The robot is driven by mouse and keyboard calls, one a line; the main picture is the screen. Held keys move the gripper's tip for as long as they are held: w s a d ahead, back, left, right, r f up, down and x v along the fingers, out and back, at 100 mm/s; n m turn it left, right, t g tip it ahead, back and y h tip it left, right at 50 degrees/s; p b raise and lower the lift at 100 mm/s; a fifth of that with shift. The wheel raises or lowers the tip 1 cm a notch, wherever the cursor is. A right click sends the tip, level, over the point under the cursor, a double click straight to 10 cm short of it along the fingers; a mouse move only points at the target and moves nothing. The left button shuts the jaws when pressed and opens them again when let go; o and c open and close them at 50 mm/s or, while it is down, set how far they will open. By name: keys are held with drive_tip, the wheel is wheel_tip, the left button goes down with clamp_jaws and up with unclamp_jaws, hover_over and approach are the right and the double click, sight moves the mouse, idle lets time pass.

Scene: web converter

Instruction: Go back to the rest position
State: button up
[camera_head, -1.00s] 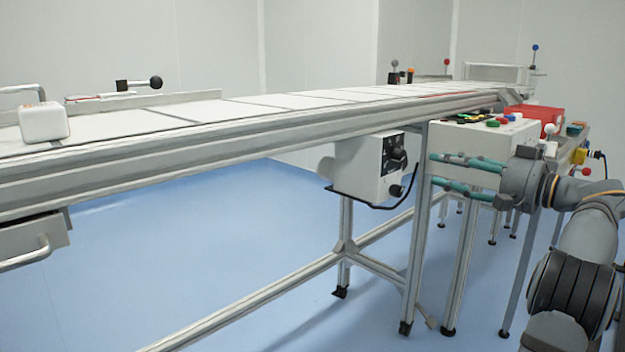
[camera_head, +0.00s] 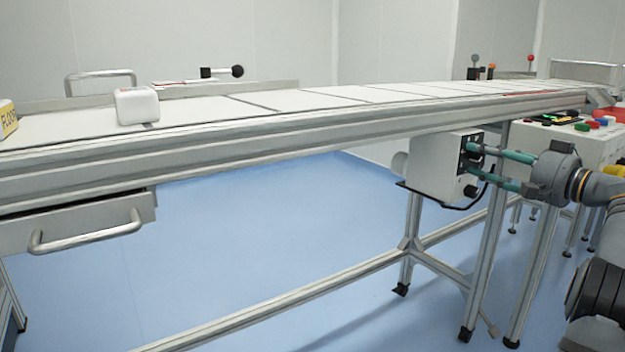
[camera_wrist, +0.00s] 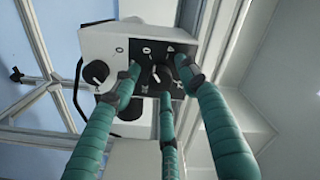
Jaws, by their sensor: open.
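My gripper (camera_head: 497,168) has teal fingers and is at the right in the head view, in front of the white control box (camera_head: 432,168) under the conveyor. Its fingers are spread open with nothing between them. In the wrist view the fingers (camera_wrist: 165,88) point at the box's black panel, which has dark knobs (camera_wrist: 163,75). A larger black knob (camera_wrist: 97,72) sits on the box's side there. I cannot tell whether any finger touches the panel.
The long conveyor (camera_head: 250,128) crosses the head view, with a white block (camera_head: 137,106) on its belt. A drawer (camera_head: 80,222) with a handle hangs below at left. A button panel (camera_head: 590,140) stands behind my arm at right. Blue floor (camera_head: 270,240) is open below.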

drive_tip(key=v, duration=1.2)
drive_tip(key=x, duration=1.2)
drive_tip(key=m+p, duration=0.7)
drive_tip(key=p, duration=0.4)
drive_tip(key=m+p, duration=0.7)
drive_tip(key=p, duration=0.3)
drive_tip(key=m+p, duration=0.8)
drive_tip(key=p, duration=0.3)
drive_tip(key=shift+r+p, duration=0.3)
drive_tip(key=shift+p, duration=0.05)
drive_tip(key=shift+f+m+p, duration=0.25)
drive_tip(key=shift+m+p, duration=0.35)
drive_tip(key=shift+m, duration=0.2)
